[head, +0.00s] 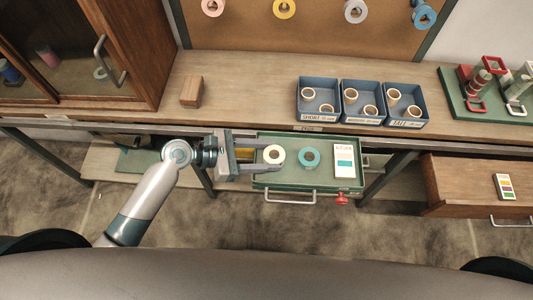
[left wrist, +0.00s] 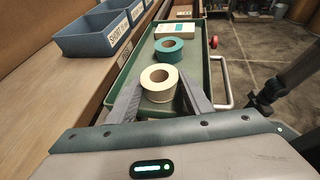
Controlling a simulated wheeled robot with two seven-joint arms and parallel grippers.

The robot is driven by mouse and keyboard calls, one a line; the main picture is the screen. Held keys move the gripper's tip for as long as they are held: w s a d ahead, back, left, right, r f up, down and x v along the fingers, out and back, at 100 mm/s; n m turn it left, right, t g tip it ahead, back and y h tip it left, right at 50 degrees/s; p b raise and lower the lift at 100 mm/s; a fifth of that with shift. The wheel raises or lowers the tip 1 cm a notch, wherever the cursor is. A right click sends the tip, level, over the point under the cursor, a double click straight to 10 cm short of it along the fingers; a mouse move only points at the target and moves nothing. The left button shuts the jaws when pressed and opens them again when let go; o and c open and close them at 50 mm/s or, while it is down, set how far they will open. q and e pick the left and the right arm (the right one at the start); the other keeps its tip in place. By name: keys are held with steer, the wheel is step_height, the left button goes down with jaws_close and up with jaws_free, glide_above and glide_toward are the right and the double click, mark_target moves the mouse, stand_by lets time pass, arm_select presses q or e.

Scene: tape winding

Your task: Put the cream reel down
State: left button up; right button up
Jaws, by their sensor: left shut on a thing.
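The cream reel (head: 267,156) is in the left part of the green tray-like drawer (head: 300,180). My left gripper (head: 273,157) reaches in from the left, shut on the cream reel with one finger on each side of it. In the left wrist view the cream reel (left wrist: 158,93) stands upright on its flat side between the fingertips (left wrist: 160,98), hole facing up. Whether its underside touches the drawer floor I cannot tell. A teal reel (head: 309,165) lies just to its right, apart from it. My right gripper is not in view.
A white card (head: 344,160) lies at the drawer's right end, near a red knob (head: 342,198). Blue bins (head: 318,93) with small rings stand on the bench behind, beside a wooden block (head: 191,91). A cabinet (head: 90,50) stands at left. Coloured reels (head: 285,8) hang on the board.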

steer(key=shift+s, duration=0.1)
arm_select(q)
steer(key=o, duration=1.1)
steer(key=shift+f, duration=0.1)
steer(key=b+v, duration=0.1)
steer(key=v, duration=1.1)
steer(key=shift+b, duration=0.35)
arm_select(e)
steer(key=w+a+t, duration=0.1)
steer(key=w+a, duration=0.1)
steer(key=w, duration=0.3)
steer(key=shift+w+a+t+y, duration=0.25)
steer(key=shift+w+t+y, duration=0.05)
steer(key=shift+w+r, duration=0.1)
